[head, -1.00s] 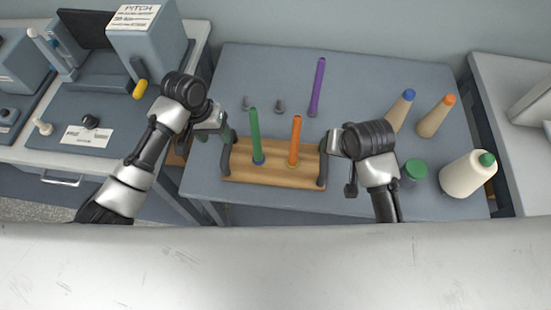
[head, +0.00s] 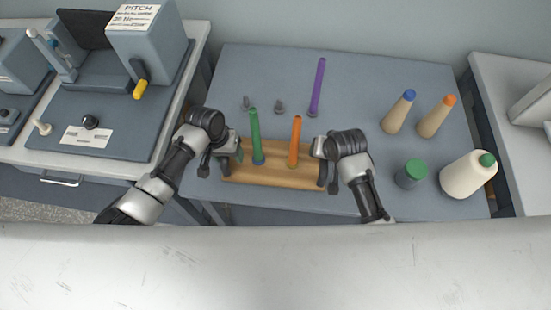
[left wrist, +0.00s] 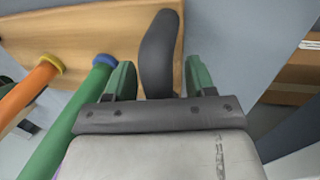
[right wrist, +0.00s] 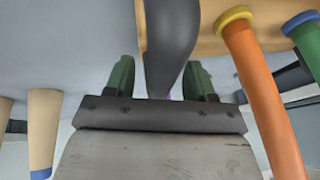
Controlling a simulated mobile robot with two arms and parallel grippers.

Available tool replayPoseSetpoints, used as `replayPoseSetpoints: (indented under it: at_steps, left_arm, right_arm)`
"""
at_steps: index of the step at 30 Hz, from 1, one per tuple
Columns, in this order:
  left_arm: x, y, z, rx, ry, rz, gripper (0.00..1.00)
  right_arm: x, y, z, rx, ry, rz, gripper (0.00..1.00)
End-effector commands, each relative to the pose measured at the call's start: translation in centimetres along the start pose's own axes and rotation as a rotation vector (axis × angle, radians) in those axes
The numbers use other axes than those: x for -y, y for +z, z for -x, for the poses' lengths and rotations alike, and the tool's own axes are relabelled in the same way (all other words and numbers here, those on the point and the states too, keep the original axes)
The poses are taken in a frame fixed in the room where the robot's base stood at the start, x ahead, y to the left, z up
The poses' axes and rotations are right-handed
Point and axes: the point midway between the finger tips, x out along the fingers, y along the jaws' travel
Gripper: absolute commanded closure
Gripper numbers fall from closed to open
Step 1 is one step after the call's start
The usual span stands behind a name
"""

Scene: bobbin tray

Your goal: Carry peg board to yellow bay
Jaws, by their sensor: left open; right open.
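The wooden peg board (head: 272,176) lies on the grey table with a green peg (head: 255,137) and an orange peg (head: 295,142) standing on it. It has a dark handle at each end. My left gripper (head: 230,150) is open at the left end; in the left wrist view its green fingers straddle the left handle (left wrist: 158,50). My right gripper (head: 322,152) is open at the right end; in the right wrist view its fingers are on either side of the right handle (right wrist: 170,40). Contact with the handles cannot be told. No yellow bay is in view.
A purple peg (head: 317,86) stands behind the board, near two small grey pins (head: 280,106). A machine (head: 146,50) is on the left bench.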

Motion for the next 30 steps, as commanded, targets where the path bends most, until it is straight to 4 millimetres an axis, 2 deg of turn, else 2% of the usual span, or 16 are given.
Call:
replayPoseSetpoints:
  at_steps: [6,15,17,30]
  left_arm:
    - [-0.02,0.01,0.00,0.000,0.000,0.000,0.47]
    - [-0.01,0.01,0.02,0.000,0.000,0.000,0.93]
    - [0.00,0.01,0.02,0.000,0.000,0.000,1.00]
    - [-0.06,-0.07,0.31,-0.002,0.001,0.000,1.00]
  right_arm:
    - [0.01,-0.01,0.01,0.000,0.000,0.000,0.47]
    - [0.00,0.00,0.02,0.000,0.000,0.000,0.93]
    - [0.00,0.01,0.02,0.000,0.000,0.000,1.00]
    - [0.07,-0.15,0.26,-0.002,-0.001,0.000,1.00]
